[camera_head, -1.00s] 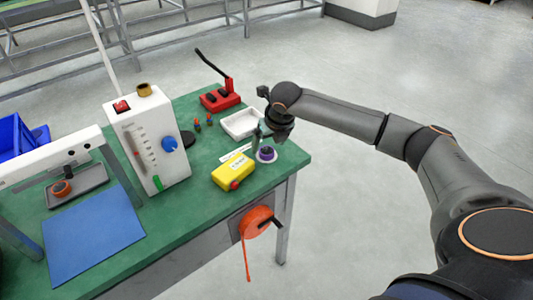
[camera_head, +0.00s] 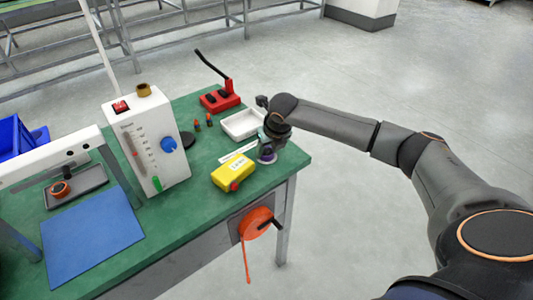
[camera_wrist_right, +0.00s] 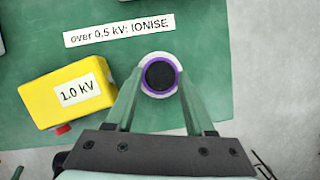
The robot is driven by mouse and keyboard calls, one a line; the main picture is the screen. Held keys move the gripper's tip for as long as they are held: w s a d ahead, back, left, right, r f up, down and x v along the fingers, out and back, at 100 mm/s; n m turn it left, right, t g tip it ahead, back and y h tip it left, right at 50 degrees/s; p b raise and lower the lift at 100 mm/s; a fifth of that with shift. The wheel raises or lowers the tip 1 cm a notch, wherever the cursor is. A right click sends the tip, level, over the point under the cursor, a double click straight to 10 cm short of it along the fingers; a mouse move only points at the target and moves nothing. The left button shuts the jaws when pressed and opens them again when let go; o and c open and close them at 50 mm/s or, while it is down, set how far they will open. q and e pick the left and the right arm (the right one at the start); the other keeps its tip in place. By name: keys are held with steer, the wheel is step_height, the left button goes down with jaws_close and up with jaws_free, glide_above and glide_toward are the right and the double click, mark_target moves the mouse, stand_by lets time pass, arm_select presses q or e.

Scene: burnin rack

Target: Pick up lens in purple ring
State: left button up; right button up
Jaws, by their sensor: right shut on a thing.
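The lens in the purple ring (camera_wrist_right: 160,75) shows in the right wrist view as a dark disc inside a purple band with a pale outer rim. It lies between the fingertips of my right gripper (camera_wrist_right: 159,90), which is shut on it. In the head view the lens (camera_head: 267,158) is at the right end of the green bench, partly hidden below my right gripper (camera_head: 268,147). I cannot tell whether it still touches the bench. My left gripper is not in view.
A yellow 1.0 kV box (camera_head: 233,172) stands close by on the left. A label strip (camera_wrist_right: 119,30) and a white tray (camera_head: 242,124) lie behind. The green bench's right edge is near. A white instrument (camera_head: 150,140) and a blue mat (camera_head: 92,235) are farther left.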

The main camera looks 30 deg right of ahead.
mark_target(265, 149)
steer(key=c, duration=0.5)
steer(key=shift+r, duration=0.15)
steer(key=shift+r, duration=0.25)
step_height(265, 149, up, 2)
steer(key=shift+w+r, duration=0.1)
steer(key=s+a+r+p, duration=0.2)
steer(key=s+a+r, duration=0.5)
steer(key=s+r, duration=0.3)
steer(key=shift+s, duration=1.1)
